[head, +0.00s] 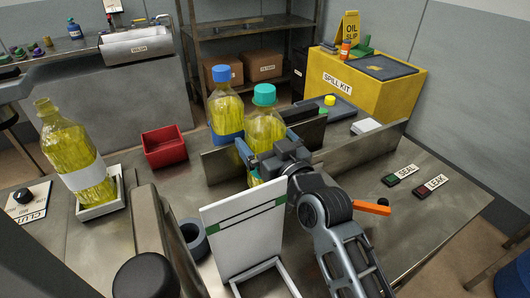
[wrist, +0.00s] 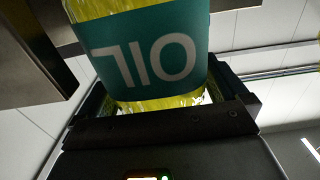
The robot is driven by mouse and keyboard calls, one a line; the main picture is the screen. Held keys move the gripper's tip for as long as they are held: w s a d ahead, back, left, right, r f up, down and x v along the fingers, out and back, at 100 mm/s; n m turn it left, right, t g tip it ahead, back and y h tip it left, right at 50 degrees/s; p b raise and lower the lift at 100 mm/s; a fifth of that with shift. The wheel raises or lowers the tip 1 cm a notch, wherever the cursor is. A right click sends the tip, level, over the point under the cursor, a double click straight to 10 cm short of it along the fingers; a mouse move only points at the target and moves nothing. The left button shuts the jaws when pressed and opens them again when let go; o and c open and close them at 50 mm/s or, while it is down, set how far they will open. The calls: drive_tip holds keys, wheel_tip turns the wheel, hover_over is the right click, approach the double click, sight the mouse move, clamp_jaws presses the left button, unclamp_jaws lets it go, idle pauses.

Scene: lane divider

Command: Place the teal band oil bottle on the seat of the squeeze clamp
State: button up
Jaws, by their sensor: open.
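The teal band oil bottle (head: 264,128) has a teal cap and yellow oil and stands upright by a metal divider plate. In the wrist view its teal label (wrist: 150,52) reads OIL upside down and fills the space between my fingers. My gripper (head: 262,158) is open, with its fingers around the bottle's lower part; the wrist view shows it close up (wrist: 165,100). Whether the fingers touch the bottle I cannot tell. The bottle's base is hidden behind my gripper and a white panel. I cannot identify the squeeze clamp's seat for sure.
A blue-capped bottle (head: 226,100) stands close beside, to the left. A white-band bottle (head: 80,165) leans in a white tray (head: 103,208). A red bin (head: 164,147), white panel (head: 243,235), metal divider (head: 222,165) and dark ring (head: 194,240) stand nearby. The bench's right side is mostly clear.

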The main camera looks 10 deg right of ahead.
drive_tip(key=shift+c, duration=0.5)
drive_tip(key=c, duration=1.3)
drive_tip(key=shift+r, duration=0.15)
drive_tip(key=shift+c, duration=1.4)
